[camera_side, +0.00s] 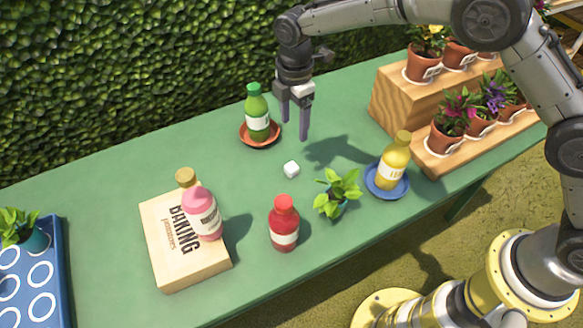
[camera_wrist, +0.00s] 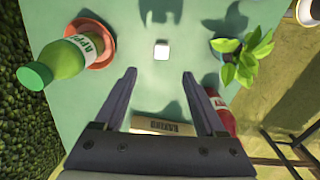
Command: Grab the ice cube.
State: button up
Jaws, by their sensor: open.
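A small white ice cube (camera_side: 291,169) sits on the green table near its middle. It also shows in the wrist view (camera_wrist: 161,51), ahead of the fingertips and roughly centred between them. My gripper (camera_side: 294,122) is open and empty, pointing down above the table. In the side view it is above the cube and apart from it. Nothing hides the cube.
A green bottle (camera_side: 257,113) on an orange saucer stands close left of my gripper. A red bottle (camera_side: 284,225), a potted plant (camera_side: 338,195) and a yellow bottle (camera_side: 394,162) on a blue saucer (camera_side: 374,190) stand nearer the front. A pink bottle (camera_side: 203,216) is at a wooden box (camera_side: 163,262).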

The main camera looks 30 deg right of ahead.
aim_at(292, 166)
jog(key=f, duration=1.4)
jog(key=shift+s+a, duration=0.2)
jog(key=shift+a, duration=0.2)
grip_shut()
